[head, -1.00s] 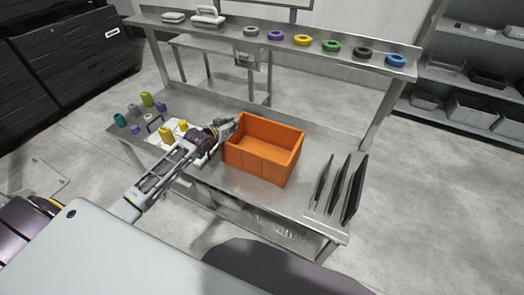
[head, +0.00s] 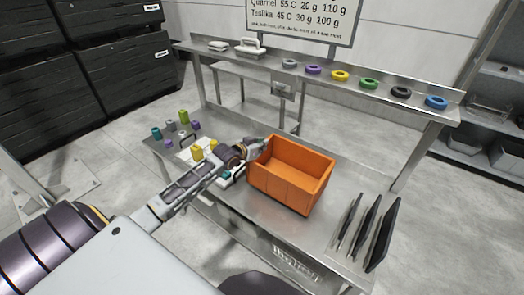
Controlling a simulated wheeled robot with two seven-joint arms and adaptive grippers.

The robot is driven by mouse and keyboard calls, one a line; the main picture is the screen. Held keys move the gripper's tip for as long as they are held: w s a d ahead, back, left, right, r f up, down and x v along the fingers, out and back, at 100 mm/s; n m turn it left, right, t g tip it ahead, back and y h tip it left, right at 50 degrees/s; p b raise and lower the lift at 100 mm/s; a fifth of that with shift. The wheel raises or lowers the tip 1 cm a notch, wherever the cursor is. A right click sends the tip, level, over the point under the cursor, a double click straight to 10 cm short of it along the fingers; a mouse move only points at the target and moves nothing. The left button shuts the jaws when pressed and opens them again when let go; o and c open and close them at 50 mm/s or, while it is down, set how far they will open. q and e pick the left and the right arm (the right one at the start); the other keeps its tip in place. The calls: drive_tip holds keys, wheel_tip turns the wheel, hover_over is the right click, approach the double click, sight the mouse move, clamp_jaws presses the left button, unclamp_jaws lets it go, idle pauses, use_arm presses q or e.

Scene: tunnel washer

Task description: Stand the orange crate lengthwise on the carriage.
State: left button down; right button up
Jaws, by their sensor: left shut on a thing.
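The orange crate (head: 283,185) is open-topped and looks empty. It is upright over the middle of the steel table (head: 255,210); I cannot tell whether its underside touches the tabletop. My left gripper (head: 266,144) comes in from the left and is shut on the crate's left wall near the back corner. The crate hides part of the fingertips. My right gripper is not in view. I cannot make out a carriage in this view.
Dark upright plates (head: 369,232) stand to the crate's right. Coloured bottles (head: 184,117) and a white tray (head: 187,155) are at the left. A raised shelf behind bears coloured rings (head: 369,84) and a white iron-like object (head: 251,46).

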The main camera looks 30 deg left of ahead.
use_arm(q)
drive_tip(key=shift+r, duration=3.6)
drive_tip(key=shift+f, duration=0.1)
